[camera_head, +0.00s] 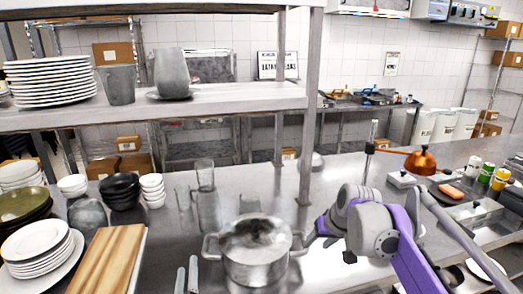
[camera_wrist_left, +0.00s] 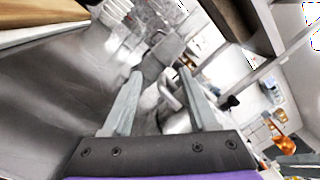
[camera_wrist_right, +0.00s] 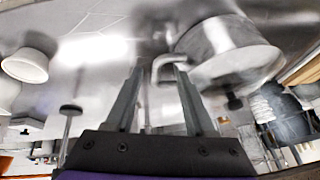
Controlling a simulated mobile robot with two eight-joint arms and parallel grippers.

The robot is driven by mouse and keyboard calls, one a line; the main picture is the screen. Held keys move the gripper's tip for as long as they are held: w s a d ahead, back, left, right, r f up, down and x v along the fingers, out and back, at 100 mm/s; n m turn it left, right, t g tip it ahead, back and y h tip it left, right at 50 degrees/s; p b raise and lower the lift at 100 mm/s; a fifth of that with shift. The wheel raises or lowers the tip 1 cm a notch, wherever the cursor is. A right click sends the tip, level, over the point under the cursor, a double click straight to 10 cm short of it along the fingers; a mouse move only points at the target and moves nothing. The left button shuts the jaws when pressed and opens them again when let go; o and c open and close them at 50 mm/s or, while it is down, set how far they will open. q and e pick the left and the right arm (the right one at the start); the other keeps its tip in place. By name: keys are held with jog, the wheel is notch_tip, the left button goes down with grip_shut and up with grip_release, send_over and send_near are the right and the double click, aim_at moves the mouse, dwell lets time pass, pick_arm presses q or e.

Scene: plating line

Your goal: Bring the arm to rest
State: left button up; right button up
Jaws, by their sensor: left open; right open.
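A steel pot (camera_head: 256,252) with two side handles stands on the steel counter at the bottom middle of the head view. My left gripper (camera_head: 187,274) is open and empty, left of the pot; its fingers point up at the bottom edge. In the left wrist view its fingers (camera_wrist_left: 160,74) are spread, with the pot (camera_wrist_left: 180,122) beyond and between them. My right gripper (camera_wrist_right: 158,66) is open beside the pot (camera_wrist_right: 228,48). One pot handle (camera_wrist_right: 160,70) shows between its fingertips; I cannot tell whether they touch. In the head view my right arm partly hides this gripper.
A wooden board (camera_head: 108,262) and stacked plates (camera_head: 40,242) lie left of my left gripper. Glasses (camera_head: 205,175) stand behind the pot. A shelf post (camera_head: 308,120) rises behind the pot. A copper pan (camera_head: 420,162) and several bottles (camera_head: 487,172) are at right.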

pick_arm(q)
jog(key=s+a+f+n+g+y+p, duration=0.1)
jog(key=s+a+n+g+y, duration=0.1)
jog(key=s+a+n+g, duration=0.5)
jog(key=s+a+n+g+y+p, duration=0.1)
jog(key=s+a+n+y, duration=0.1)
jog(key=s+n, duration=0.6)
jog(key=s+d+f+n+g+h+p, duration=0.2)
jog(key=s+d+f+n+g+h, duration=0.3)
jog(key=s+d+n, duration=0.4)
jog(key=shift+s+d+f+h, duration=0.7)
jog(key=shift+d+h, duration=0.1)
jog(key=shift+h, duration=0.3)
pick_arm(e)
jog(key=s+d+f, duration=0.1)
jog(key=s+f, duration=0.3)
jog(key=s, duration=0.6)
jog(key=s+d+f+h, duration=0.1)
jog(key=s+f, duration=0.3)
jog(key=s, duration=0.6)
jog(key=s+f+h, duration=0.1)
jog(key=s+f, duration=0.4)
jog(key=s, duration=0.5)
jog(key=shift+s+d+m, duration=0.25)
jog(key=shift+d+m, duration=0.05)
jog(key=shift+d, duration=0.1)
